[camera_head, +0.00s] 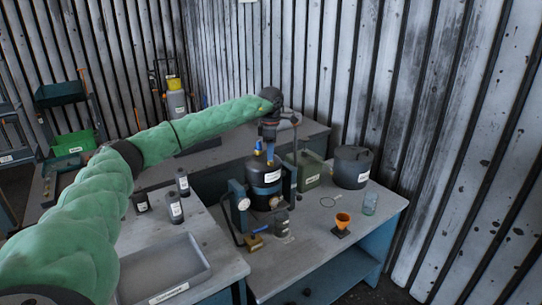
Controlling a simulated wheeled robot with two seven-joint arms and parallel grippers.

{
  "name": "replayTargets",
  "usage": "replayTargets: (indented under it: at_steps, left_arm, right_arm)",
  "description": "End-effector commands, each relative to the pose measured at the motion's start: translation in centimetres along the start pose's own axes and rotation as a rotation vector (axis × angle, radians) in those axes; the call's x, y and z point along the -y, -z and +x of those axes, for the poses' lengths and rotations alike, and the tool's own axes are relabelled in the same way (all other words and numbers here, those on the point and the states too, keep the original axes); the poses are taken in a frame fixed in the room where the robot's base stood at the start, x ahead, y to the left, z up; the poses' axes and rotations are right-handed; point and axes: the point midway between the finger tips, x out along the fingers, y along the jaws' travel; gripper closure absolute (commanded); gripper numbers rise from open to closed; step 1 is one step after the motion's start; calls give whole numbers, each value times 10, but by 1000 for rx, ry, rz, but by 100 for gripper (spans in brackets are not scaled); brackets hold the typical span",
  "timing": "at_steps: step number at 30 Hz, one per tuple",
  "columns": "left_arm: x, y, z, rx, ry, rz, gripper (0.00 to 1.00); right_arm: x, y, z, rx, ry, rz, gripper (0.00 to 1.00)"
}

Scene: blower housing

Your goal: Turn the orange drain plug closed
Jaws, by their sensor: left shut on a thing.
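My left arm reaches in from the left, and my left gripper (265,152) points down at the top of a black tank (264,178) with blue bands and a white label. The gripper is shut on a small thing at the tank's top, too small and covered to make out. I cannot pick out an orange drain plug with certainty. A small orange-brown part (275,201) shows low on the tank's front, and a brass-coloured block (254,242) lies at the tank's foot. My right gripper is not in view.
An orange funnel (343,219) on a dark stand, a glass (370,203), a dark lidded pot (352,167) and a green can (308,171) stand right of the tank. A grey tray (205,262) and dark bottles (175,208) are at left.

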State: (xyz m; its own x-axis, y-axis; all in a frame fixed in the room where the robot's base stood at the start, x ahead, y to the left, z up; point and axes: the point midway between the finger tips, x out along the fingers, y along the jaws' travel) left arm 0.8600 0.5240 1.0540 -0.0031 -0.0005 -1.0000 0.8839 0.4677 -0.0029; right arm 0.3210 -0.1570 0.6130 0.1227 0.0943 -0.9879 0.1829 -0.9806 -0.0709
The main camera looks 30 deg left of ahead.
Motion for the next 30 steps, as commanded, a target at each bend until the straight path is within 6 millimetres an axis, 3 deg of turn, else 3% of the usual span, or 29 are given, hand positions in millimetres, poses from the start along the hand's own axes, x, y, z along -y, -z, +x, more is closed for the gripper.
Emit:
replayTargets:
  at_steps: [6, 14, 30]
  left_arm:
    - [-3, 2, -3, 2, -8, 196, 86]
    - [-3, 2, -5, 1, -9, 413, 86]
    - [-3, 2, -5, 0, -9, 751, 86]
  right_arm:
    - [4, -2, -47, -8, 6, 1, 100]
    - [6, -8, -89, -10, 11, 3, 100]
    - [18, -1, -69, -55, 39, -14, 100]
